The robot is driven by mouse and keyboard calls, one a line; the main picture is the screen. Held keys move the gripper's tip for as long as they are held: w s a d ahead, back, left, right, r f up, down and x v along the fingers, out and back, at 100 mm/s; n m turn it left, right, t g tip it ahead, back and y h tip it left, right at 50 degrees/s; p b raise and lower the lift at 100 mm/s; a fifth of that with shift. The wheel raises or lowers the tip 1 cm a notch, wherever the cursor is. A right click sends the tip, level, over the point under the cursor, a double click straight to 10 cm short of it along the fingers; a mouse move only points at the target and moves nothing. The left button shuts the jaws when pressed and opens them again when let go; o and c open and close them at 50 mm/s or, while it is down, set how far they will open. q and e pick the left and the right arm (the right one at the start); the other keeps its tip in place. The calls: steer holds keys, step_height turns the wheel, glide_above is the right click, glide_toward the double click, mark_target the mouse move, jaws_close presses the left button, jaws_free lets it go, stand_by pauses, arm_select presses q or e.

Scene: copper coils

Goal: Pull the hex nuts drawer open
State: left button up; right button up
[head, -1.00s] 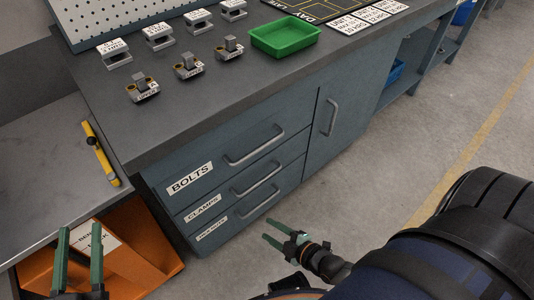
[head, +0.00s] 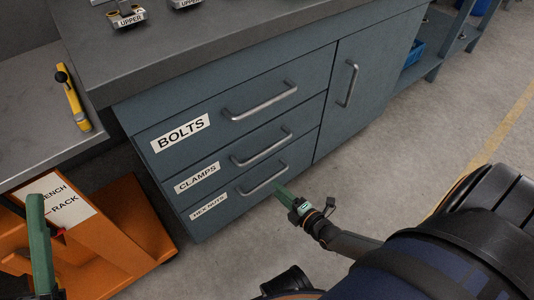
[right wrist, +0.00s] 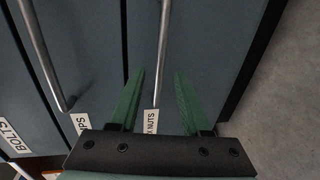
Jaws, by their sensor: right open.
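The hex nuts drawer (head: 236,200) is the lowest of three in the grey-blue cabinet, and its front looks flush and shut. Its small white label (head: 208,205) sits left of its silver bar handle (head: 263,178).
The clamps drawer (head: 228,172) and bolts drawer (head: 225,100) are above, with similar handles. A cupboard door (head: 365,90) is to the right. An orange rack (head: 125,235) stands at left, below a grey bench with a yellow tool (head: 72,100). Floor at right is clear.

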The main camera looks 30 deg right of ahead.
mark_target(267, 181)
steer(key=shift+b+x, duration=1.3)
steer(key=shift+x, duration=2.05)
arm_select(q)
steer(key=f, duration=0.4)
steer(key=shift+w+d, duration=0.1)
steer(key=shift+d, duration=0.15)
arm_select(e)
jaws_close()
